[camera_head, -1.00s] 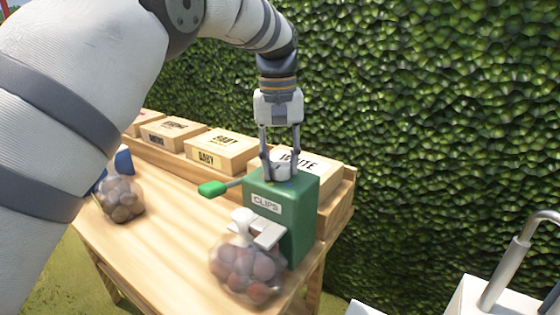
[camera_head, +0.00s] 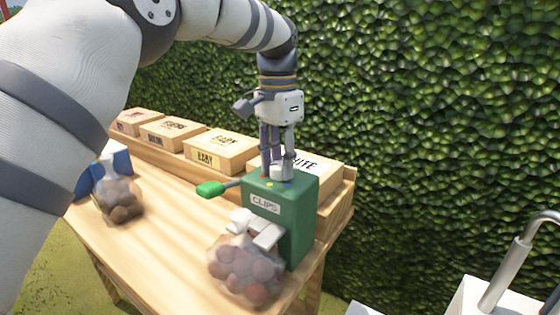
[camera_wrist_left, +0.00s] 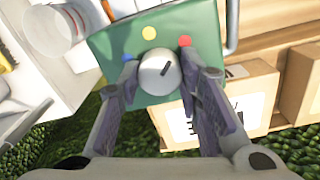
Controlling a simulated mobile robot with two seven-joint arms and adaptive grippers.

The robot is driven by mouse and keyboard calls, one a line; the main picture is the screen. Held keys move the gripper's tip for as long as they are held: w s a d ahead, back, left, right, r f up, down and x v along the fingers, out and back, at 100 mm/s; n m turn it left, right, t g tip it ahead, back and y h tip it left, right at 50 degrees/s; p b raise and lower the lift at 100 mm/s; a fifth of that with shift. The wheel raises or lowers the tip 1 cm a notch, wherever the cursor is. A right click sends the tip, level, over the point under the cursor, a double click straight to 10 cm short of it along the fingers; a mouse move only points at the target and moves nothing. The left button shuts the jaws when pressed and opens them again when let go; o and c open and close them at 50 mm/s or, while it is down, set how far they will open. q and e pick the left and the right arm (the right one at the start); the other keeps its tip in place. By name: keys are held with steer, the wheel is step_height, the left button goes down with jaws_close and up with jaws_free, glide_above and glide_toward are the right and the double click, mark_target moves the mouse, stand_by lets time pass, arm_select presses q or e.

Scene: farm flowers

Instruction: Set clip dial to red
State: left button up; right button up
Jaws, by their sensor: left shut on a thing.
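The green clip box (camera_head: 298,217), labelled CLIPS, stands at the right end of the wooden table. Its white dial (camera_wrist_left: 157,74) is on top, with yellow (camera_wrist_left: 149,33), red (camera_wrist_left: 185,41) and blue (camera_wrist_left: 127,57) dots around it. In the left wrist view the dial's dark mark points up and right, roughly toward the red dot. My left gripper (camera_head: 276,174) comes down from above and is shut on the dial, one finger on each side (camera_wrist_left: 162,70). In the head view the fingers hide most of the dial. My right gripper is not in view.
A bag of round produce (camera_head: 243,270) hangs at the box's front. Another bag (camera_head: 120,200) stands at the table's left by a blue object (camera_head: 122,160). Labelled wooden boxes (camera_head: 222,148) line the back, before a hedge.

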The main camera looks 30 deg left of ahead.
mark_target(279, 164)
arm_select(q)
steer(key=shift+m, duration=1.5)
steer(key=o, duration=1.2)
steer(key=shift+r, duration=0.1)
step_height(279, 164, up, 7)
steer(key=shift+w+a+r, duration=0.1)
steer(key=shift+r, duration=0.05)
